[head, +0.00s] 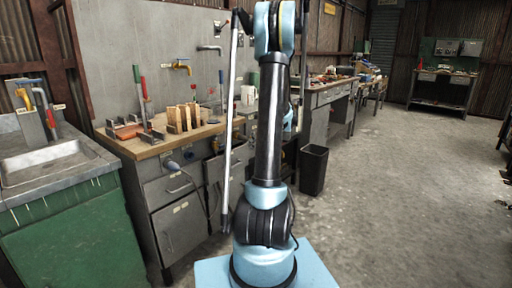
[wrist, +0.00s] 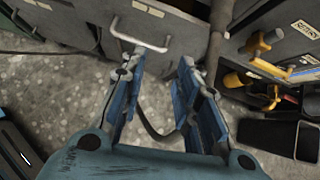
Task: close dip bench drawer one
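In the head view, a grey bench with a wooden top has a drawer front (head: 172,187) with a pale bar handle, and a second drawer (head: 226,164) to its right that looks pulled out. I cannot tell which is drawer one. In the wrist view, my gripper (wrist: 157,65) is open and empty, its two blue-and-dark fingers apart. A pale bar handle (wrist: 138,37) on a grey front (wrist: 175,30) lies just beyond the left fingertip. I cannot tell whether they touch. My gripper is not clearly visible in the head view.
Yellow-handled items (wrist: 263,43) are at the right of the wrist view, near a dark open space. Wooden blocks (head: 184,117) stand on the bench top. A green sink cabinet (head: 75,232) is at left. A black bin (head: 313,169) stands right of my arm. The floor at right is clear.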

